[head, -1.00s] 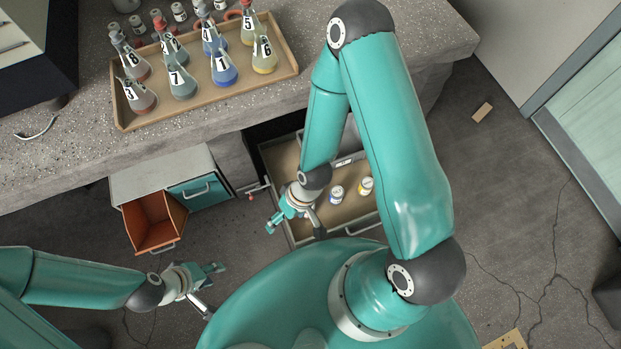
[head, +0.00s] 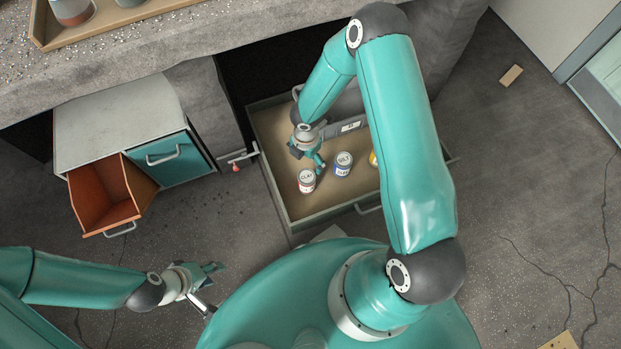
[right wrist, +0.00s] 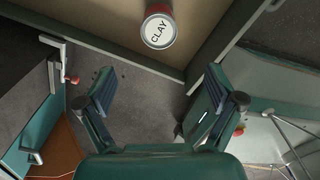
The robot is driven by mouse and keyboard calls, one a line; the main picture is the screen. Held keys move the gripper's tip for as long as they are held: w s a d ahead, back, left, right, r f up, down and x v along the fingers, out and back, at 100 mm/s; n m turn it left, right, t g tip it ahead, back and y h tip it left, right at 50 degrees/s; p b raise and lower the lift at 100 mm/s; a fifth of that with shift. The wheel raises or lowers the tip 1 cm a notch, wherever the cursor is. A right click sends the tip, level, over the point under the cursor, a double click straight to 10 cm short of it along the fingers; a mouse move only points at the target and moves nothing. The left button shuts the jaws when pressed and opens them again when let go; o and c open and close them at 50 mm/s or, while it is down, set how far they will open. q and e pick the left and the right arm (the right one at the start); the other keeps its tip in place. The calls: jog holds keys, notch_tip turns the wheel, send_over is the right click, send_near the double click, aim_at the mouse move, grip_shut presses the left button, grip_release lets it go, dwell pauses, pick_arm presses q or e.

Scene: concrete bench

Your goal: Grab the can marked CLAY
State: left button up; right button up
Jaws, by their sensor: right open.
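The can marked CLAY (head: 307,181) stands upright in the open drawer, near its left wall. It has a white lid with black letters and a red and white side. In the right wrist view the CLAY can (right wrist: 159,28) is at the top, beyond the fingertips. My right gripper (head: 314,164) is over the drawer, just behind the can in the head view; its open fingers (right wrist: 158,88) hold nothing. My left gripper (head: 211,287) is over the floor at lower left, its fingers apart and empty.
The open drawer (head: 275,130) also holds a blue-banded can marked SILT (head: 343,163) and a yellow can (head: 373,158) partly hidden by my right arm. A cabinet (head: 125,115) with an open orange drawer (head: 98,192) stands left. The bench (head: 240,40) runs along the back.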

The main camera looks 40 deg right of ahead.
notch_tip(320, 180, down, 12)
jog(key=b, duration=0.4)
jog(key=shift+r, duration=0.2)
notch_tip(320, 180, down, 4)
jog(key=b, duration=0.2)
jog(key=shift+s+b, duration=0.1)
jog(key=shift+b, duration=0.3)
jog(key=shift+f, duration=0.55)
jog(key=shift+r, duration=0.1)
jog(key=c, duration=1.6)
jog(key=shift+r, duration=0.1)
jog(key=shift+c, duration=0.2)
